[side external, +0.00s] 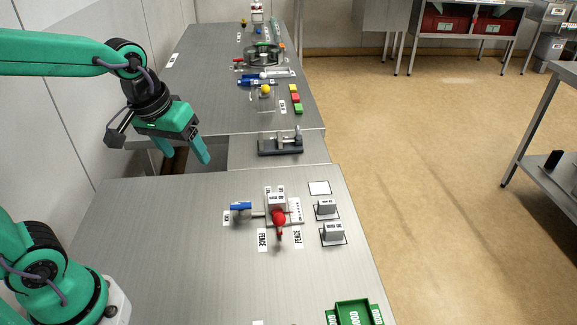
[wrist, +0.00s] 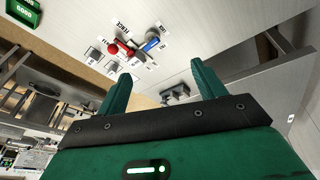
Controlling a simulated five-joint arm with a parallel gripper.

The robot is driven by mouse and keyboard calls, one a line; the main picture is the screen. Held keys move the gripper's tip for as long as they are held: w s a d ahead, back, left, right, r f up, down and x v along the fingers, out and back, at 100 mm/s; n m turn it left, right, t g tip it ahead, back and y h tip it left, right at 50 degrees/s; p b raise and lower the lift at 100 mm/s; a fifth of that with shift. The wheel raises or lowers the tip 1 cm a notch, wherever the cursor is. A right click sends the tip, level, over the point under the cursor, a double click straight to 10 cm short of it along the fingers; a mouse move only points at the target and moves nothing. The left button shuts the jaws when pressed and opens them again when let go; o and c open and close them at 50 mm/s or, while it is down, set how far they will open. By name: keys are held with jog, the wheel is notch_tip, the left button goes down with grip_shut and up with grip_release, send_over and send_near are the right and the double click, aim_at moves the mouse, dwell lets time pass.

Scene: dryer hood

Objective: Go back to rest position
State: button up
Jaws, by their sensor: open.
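My gripper (side external: 184,160) hangs in the air over the gap between the near and far worktops in the side external view. Its two green fingers point down and stand apart with nothing between them. In the wrist view, my gripper (wrist: 160,85) shows the same spread, empty fingers. It is well apart from the fixture with a red knob (side external: 278,217) and blue handle (side external: 241,206) on the near worktop (side external: 150,250). That red knob (wrist: 121,47) and blue handle (wrist: 152,42) also show beyond the fingers in the wrist view.
A green tray (side external: 354,312) sits at the front edge. A dark metal clamp (side external: 281,143) stands on the middle ledge. The far worktop (side external: 205,75) holds several small items.

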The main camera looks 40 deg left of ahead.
jog(key=s+a+r+m+t, duration=0.1)
jog(key=s+r+m+t, duration=0.1)
jog(key=s, duration=0.5)
jog(key=shift+s+m, duration=0.15)
jog(key=shift+m, duration=0.65)
